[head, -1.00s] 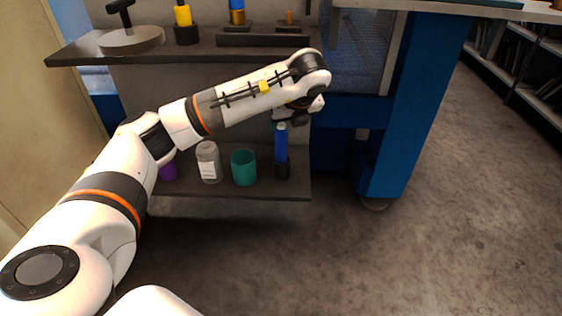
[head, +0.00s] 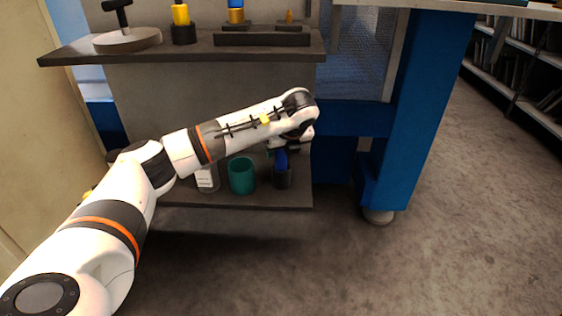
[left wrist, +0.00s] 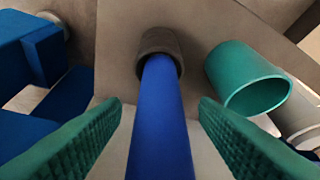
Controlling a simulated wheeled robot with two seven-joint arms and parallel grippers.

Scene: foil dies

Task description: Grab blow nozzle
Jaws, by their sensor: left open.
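The blow nozzle appears as a blue shaft (head: 281,160) standing in a dark round holder (head: 283,179) on the lower shelf. In the left wrist view the blue shaft (left wrist: 160,120) runs up into the holder (left wrist: 160,45). My left gripper (head: 280,150) is over the shaft in the head view, its fingers mostly hidden by the wrist. In the left wrist view its two green ridged fingers (left wrist: 160,108) are open, one on each side of the shaft, with gaps between. My right gripper is not in view.
A teal cup (head: 242,176) stands just left of the holder, and a grey-white bottle (head: 207,180) beyond it. The upper shelf (head: 200,48) overhangs behind my arm. A blue table leg (head: 405,120) stands to the right. The floor (head: 400,270) in front is clear.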

